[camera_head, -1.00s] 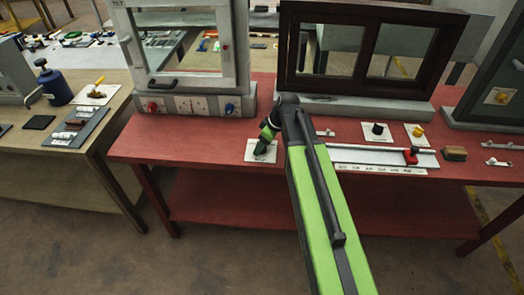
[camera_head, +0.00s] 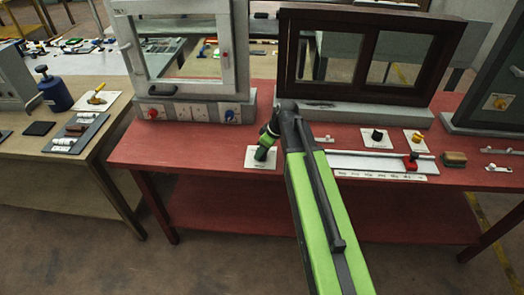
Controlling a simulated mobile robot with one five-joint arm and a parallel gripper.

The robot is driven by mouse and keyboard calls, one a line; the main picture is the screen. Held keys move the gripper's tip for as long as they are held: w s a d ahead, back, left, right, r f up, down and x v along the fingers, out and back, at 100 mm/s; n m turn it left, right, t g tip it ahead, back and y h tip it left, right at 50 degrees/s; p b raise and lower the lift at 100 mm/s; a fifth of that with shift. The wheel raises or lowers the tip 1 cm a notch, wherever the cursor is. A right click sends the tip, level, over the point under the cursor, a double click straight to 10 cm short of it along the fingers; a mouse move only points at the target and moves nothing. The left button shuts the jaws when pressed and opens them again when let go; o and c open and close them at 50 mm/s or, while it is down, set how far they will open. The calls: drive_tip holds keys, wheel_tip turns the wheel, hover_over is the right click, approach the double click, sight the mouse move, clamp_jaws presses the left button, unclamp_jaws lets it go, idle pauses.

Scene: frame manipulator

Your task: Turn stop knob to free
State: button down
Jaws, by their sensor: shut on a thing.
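A white square plate (camera_head: 252,163) lies on the red table, left of the middle. My gripper (camera_head: 261,154) points down onto this plate, at the end of my green and black arm. It is shut on the knob at the middle of the plate, and it hides that knob. The knob's marking and angle cannot be read from this view.
A white framed window with a red knob (camera_head: 152,112) and a blue knob (camera_head: 232,114) stands behind. A dark wooden window frame (camera_head: 376,100) stands behind my arm. At right are a black knob (camera_head: 377,136), a yellow knob (camera_head: 416,138) and a red-handled slider (camera_head: 411,161).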

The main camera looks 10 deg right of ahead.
drive_tip(key=m+h, duration=0.1)
drive_tip(key=m, duration=0.2)
drive_tip(key=shift+s+a+m+t, duration=0.1)
drive_tip(key=shift+m+t, duration=0.3)
drive_tip(key=m+h, duration=0.1)
drive_tip(key=m, duration=0.1)
drive_tip(key=m+h, duration=0.1)
drive_tip(key=m, duration=0.1)
drive_tip(key=shift+a+m+t, duration=0.15)
drive_tip(key=shift+m+t, duration=0.15)
drive_tip(key=m+h, duration=0.1)
drive_tip(key=m, duration=0.3)
drive_tip(key=shift+a+h, duration=0.1)
drive_tip(key=shift+h, duration=0.3)
drive_tip(key=shift+m+g+h, duration=0.5)
drive_tip(key=shift+m+h, duration=0.3)
drive_tip(key=shift+m, duration=1.6)
drive_tip(key=shift+a, duration=0.1)
drive_tip(key=c, duration=0.8)
unclamp_jaws()
drive_tip(key=shift+c, duration=0.2)
